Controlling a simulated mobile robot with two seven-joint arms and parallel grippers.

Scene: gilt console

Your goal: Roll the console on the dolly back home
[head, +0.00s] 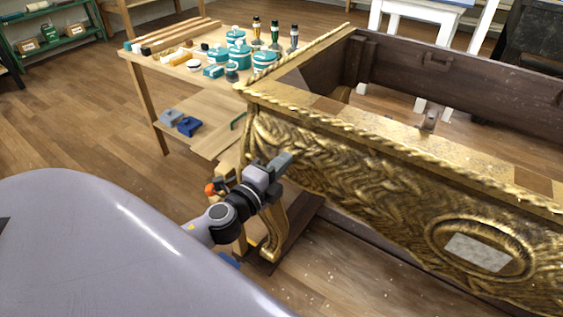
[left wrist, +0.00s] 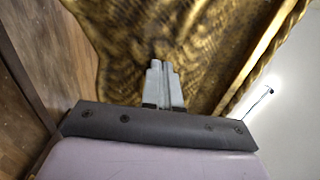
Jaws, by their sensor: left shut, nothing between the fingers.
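The gilt console (head: 345,165) fills the right side of the head view, a carved gold frame with an open top and dark wood inside. In the left wrist view the shut fingers (left wrist: 165,82) point at the gilt carving (left wrist: 190,30). A dark board (head: 290,228) lies low by the console's curved leg (head: 274,232); I cannot tell if it is the dolly. My right gripper is not in view.
A wooden workbench (head: 165,72) with teal pots, bottles and timber strips stands just behind the console's left end. A green shelf (head: 50,45) is at the far left. White furniture (head: 415,18) stands at the back. Wood floor (head: 75,125) is open on the left.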

